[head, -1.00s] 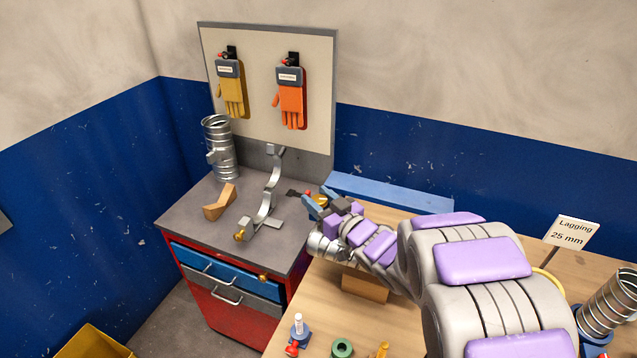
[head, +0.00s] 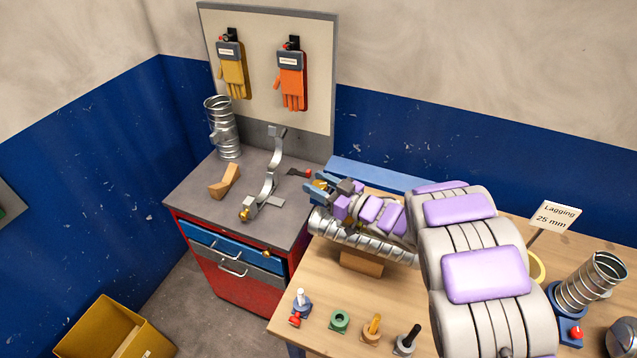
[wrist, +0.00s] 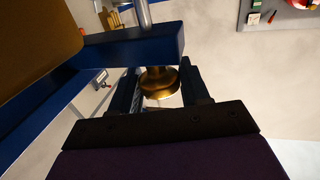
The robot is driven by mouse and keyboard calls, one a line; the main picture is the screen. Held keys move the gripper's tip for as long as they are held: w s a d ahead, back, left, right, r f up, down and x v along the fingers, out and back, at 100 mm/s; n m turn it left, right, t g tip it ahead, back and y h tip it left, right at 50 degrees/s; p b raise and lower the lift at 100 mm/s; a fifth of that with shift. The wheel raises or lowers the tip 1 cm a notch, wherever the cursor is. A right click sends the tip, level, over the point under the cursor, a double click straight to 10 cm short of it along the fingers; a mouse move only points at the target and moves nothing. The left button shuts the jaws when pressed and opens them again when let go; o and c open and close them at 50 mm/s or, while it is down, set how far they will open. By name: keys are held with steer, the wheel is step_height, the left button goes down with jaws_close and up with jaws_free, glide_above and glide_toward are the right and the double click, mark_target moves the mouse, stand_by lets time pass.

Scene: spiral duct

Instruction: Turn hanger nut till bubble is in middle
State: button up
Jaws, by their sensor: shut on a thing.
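In the wrist view the brass hanger nut (wrist: 160,80) sits between the two dark fingers of my gripper (wrist: 158,88), which is shut on it. A grey rod (wrist: 143,14) stands above the nut. In the head view my gripper (head: 322,190) is at the left end of my arm, above the spiral duct (head: 345,238), with a bit of brass beside its fingers. A small pale fitting (wrist: 101,78) shows at the left in the wrist view; I cannot tell whether it is the level. No bubble can be made out.
The duct rests on a wooden block (head: 361,262) on the bench (head: 320,282). Several small coloured tools stand along the bench's front. A blue beam (head: 380,175) runs behind my gripper. The tool cabinet (head: 235,263) stands left, with a curved metal bracket (head: 269,185) on top.

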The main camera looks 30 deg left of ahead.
mark_target(319, 183)
steer(key=shift+w+r, duration=0.1)
steer(key=shift+r, duration=0.05)
steer(key=o, duration=1)
steer(key=shift+r, duration=0.4)
step_height(319, 183, up, 2)
steer(key=shift+r, duration=0.2)
steer(key=s+d, duration=0.3)
steer(key=s, duration=0.1)
steer(key=s+d+r, duration=0.1)
steer(key=s+d, duration=0.2)
steer(key=s, duration=0.1)
steer(key=s+d, duration=0.4)
steer(key=shift+d+r, duration=0.1)
steer(key=shift+r, duration=0.15)
